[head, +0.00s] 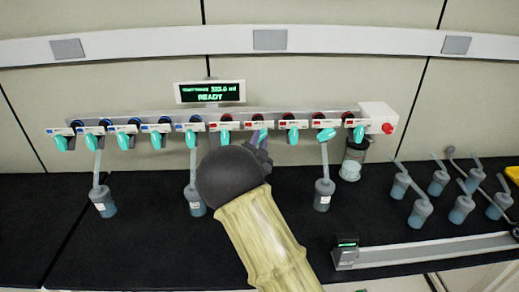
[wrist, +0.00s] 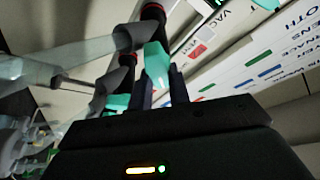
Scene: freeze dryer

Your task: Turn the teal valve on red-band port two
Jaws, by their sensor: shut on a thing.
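In the head view, a row of teal valves hangs along the manifold rail (head: 160,121), with blue-band ports on the left and red-band ports on the right. My gripper (head: 261,143) is at the second red-band port from the left, partly hidden by my own wrist. The teal valve (head: 256,137) there shows only in part. In the wrist view my gripper (wrist: 161,80) has its two dark fingers on either side of that teal valve (wrist: 157,62) and is shut on it. Dark port stems with red bands rise behind it.
A display (head: 210,92) reads READY above the rail. Flasks hang from some ports, one (head: 323,195) right of my arm. A glass vessel (head: 350,165) stands under the right end. Several loose flasks (head: 420,210) stand at the right. The dark bench (head: 130,250) is clear at front left.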

